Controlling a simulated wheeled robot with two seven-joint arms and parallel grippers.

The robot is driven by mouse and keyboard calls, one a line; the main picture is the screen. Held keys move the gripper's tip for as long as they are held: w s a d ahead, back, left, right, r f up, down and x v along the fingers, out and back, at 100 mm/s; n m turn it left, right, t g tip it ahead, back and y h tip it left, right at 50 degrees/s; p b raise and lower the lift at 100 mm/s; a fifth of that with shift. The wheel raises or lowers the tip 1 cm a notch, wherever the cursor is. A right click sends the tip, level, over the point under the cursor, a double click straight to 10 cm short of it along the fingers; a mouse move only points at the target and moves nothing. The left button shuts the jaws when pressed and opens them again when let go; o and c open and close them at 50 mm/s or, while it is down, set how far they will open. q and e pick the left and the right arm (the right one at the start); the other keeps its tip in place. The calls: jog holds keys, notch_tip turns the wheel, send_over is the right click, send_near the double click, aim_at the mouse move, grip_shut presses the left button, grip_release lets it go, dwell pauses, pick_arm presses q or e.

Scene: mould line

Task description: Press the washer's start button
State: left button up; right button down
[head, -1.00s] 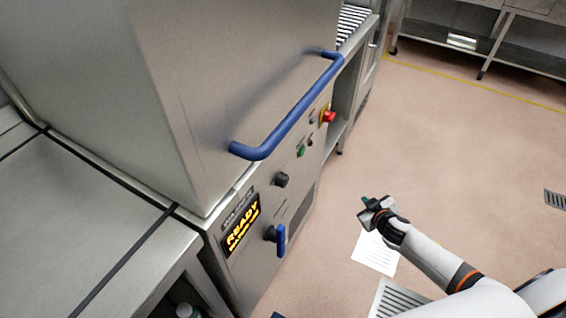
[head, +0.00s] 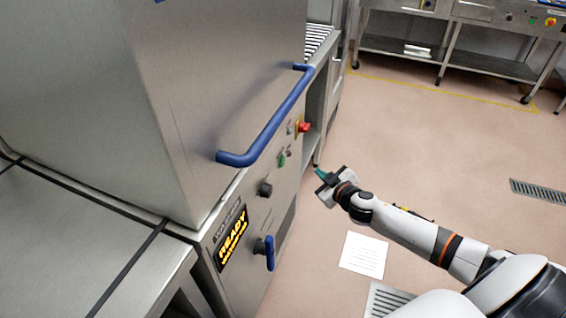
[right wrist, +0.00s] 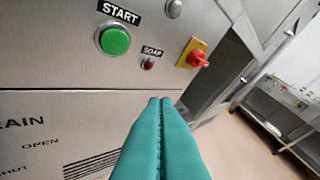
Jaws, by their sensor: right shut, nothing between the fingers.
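The washer's front panel (head: 262,215) stands at the left in the head view, with a lit display (head: 232,240) reading READY. The green start button (head: 282,160) is on this panel, and in the right wrist view the green start button (right wrist: 115,40) sits under a START label at upper left. My right gripper (head: 319,172) is to the right of the button in the head view, apart from the panel. In the right wrist view its teal fingers (right wrist: 160,105) are together and empty, pointing below and right of the button. My left gripper is not in view.
A small red SOAP button (right wrist: 148,64) and a red switch on a yellow plate (right wrist: 196,58) sit right of the start button. A blue handle (head: 268,130) juts out above the panel. A paper sheet (head: 364,255) lies on the open floor.

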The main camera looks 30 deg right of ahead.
jog(key=w+a, duration=0.5)
jog(key=w, duration=0.1)
jog(key=shift+w+a, duration=0.25)
jog(key=shift+a, duration=0.05)
jog(key=shift+w, duration=0.1)
dwell(1.9)
jog(key=shift+w+a+p, duration=0.2)
jog(key=shift+a+p, duration=0.05)
jog(key=shift+p, duration=0.05)
jog(key=shift+w+a, duration=0.25)
jog(key=shift+w, duration=0.05)
dwell(0.9)
jog(key=shift+s+d, duration=0.5)
jog(key=shift+s, duration=0.15)
jog(key=s+d, duration=0.3)
jog(key=shift+s+d+p, duration=0.15)
jog(key=shift+s+p, duration=0.2)
jog(key=shift+s, duration=0.05)
